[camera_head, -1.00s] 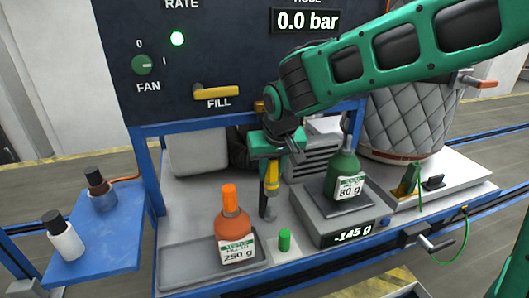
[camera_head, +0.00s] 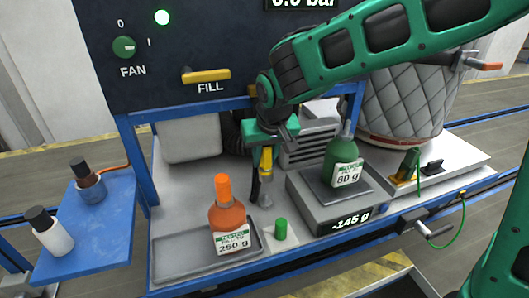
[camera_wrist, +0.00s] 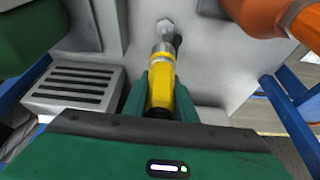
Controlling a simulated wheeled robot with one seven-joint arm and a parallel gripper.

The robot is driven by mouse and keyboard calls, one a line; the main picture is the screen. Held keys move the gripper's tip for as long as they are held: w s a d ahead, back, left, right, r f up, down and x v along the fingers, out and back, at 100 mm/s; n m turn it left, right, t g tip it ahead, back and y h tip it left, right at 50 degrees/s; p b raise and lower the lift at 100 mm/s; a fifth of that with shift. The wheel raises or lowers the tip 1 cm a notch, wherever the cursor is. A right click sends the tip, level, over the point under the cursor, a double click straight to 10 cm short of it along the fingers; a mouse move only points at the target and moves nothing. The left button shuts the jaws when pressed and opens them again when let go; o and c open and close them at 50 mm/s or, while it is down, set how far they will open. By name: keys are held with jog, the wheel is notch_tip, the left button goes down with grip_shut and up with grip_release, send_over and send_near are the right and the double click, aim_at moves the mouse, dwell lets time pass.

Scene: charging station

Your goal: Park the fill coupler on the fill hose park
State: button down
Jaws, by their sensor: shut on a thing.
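My gripper (camera_head: 265,148) is shut on the yellow fill coupler (camera_head: 266,163), which points down over the bench. In the wrist view, the green fingers (camera_wrist: 162,88) hold both sides of the coupler's yellow body (camera_wrist: 160,92), and its grey metal end (camera_wrist: 163,49) points away from me. A short grey post, which looks like the fill hose park (camera_head: 265,197), stands on the bench below the coupler. In the wrist view the post (camera_wrist: 167,29) is just beyond the metal end. I cannot tell whether the two touch.
An orange bottle (camera_head: 228,216) stands on a grey tray (camera_head: 170,262) to the left. A green cylinder (camera_head: 281,230) is in front. A green bottle (camera_head: 342,160) stands on the scale (camera_head: 318,210) at right, reading -145 g. The vented box (camera_head: 308,145) is behind.

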aim_at(268, 171)
jog(key=shift+f, duration=1.95)
jog(key=shift+f, duration=2.65)
dwell(0.3)
jog(key=c, duration=1.4)
grip_release()
jog(key=shift+s, duration=0.1)
jog(key=shift+r, duration=0.1)
jog(key=v, duration=1)
jog(key=shift+s+r, duration=0.1)
jog(key=shift+r, duration=0.15)
